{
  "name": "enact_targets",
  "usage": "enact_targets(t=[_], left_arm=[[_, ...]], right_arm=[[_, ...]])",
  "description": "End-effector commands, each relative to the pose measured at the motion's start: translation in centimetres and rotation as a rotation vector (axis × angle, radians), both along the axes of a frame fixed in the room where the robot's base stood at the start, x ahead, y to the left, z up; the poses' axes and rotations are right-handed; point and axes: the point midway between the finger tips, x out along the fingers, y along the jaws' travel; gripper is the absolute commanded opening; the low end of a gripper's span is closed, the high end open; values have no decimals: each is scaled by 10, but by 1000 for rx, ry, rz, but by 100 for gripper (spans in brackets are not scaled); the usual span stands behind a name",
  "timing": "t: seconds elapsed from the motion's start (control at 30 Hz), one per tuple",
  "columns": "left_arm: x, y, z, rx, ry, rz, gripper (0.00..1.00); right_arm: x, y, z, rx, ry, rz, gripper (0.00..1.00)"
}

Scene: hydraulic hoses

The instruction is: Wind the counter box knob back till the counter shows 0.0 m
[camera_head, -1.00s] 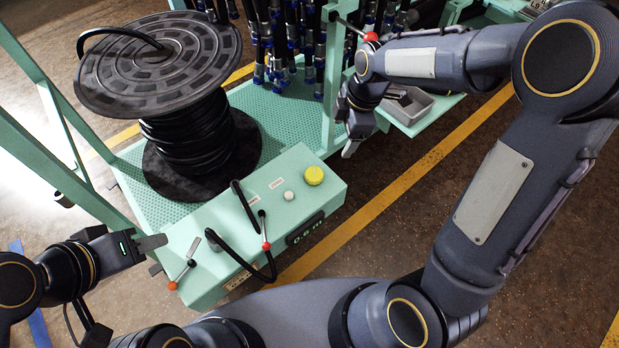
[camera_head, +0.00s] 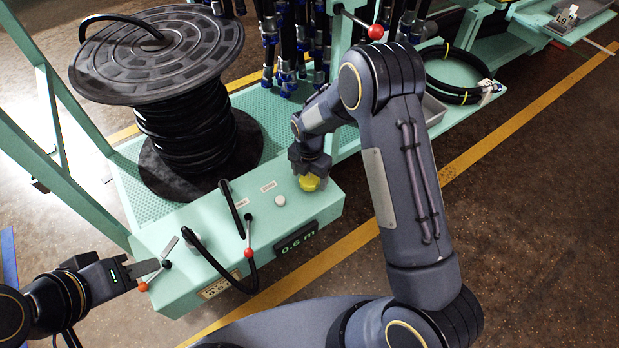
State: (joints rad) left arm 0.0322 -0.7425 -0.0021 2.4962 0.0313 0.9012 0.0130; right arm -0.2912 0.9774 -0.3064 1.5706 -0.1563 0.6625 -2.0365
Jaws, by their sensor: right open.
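The mint-green counter box (camera_head: 225,262) has a yellow knob (camera_head: 312,184) at its right end and a dark display (camera_head: 297,242) on its front, which reads 0.6 m. My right gripper (camera_head: 310,174) points down over the yellow knob with its fingers around or just above it. It is open; its fingertips and part of the knob are hard to make out. My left gripper (camera_head: 143,268) is at the box's left end, beside a lever with an orange tip (camera_head: 144,287). I cannot tell whether its fingers are apart.
A white button (camera_head: 280,201) and a red-tipped lever (camera_head: 248,253) are on the box left of the knob. A black hose loops over the box's front. A hose reel (camera_head: 160,55) stands behind. Hanging hoses and another red-tipped lever (camera_head: 375,31) are near my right arm.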

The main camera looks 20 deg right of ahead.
Motion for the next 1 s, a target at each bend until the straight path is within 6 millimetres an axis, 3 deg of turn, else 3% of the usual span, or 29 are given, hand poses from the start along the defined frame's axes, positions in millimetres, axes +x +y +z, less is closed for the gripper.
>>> enact_targets(t=[0.33, 0.67, 1.0], left_arm=[[0, 0, -1, 0, 0, 0, 36], [0, 0, -1, 0, 0, 0, 36], [0, 0, -1, 0, 0, 0, 36]], right_arm=[[0, 0, -5, 1, -2, -1, 75], [0, 0, -5, 1, -1, -1, 32], [0, 0, -5, 1, -1, -49, 30]])
